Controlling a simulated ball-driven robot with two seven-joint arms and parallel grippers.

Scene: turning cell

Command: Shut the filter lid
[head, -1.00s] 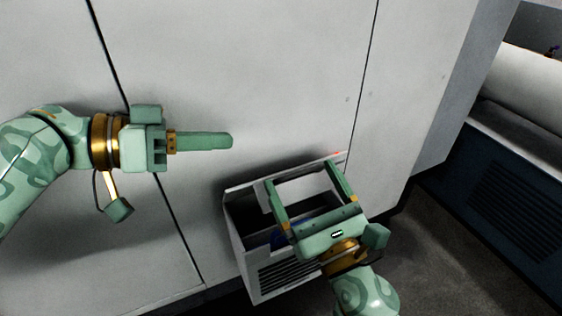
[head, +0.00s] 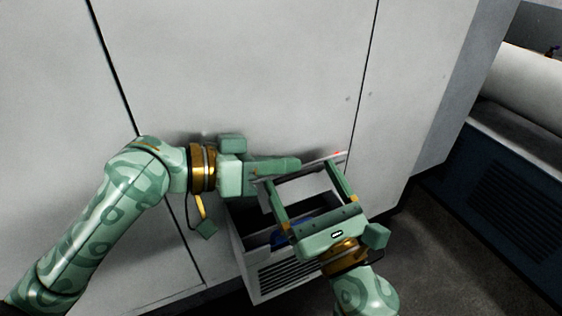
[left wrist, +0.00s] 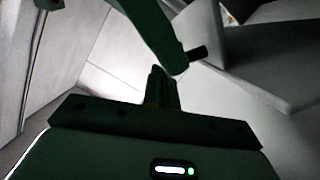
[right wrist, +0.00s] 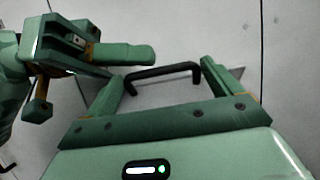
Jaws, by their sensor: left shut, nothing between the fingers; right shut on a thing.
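The filter box (head: 250,268) projects from the machine's lower front, its top open and something blue (head: 287,238) inside. A pale panel, apparently the raised lid (head: 310,186), lies along the box's wall side. My right gripper (head: 299,172) reaches over the box, its fingers wide apart. In the right wrist view its fingers (right wrist: 166,82) are at the two ends of a black bar handle (right wrist: 165,72), shut on it. My left gripper (head: 297,164) is shut and empty, tips beside the right gripper's left finger and near the panel's upper edge. I cannot tell whether it touches the panel.
The pale machine wall (head: 240,60) is close behind both grippers. A dark blue cabinet with a vented panel (head: 520,210) stands at the right. Dark floor (head: 440,250) is free between it and the box.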

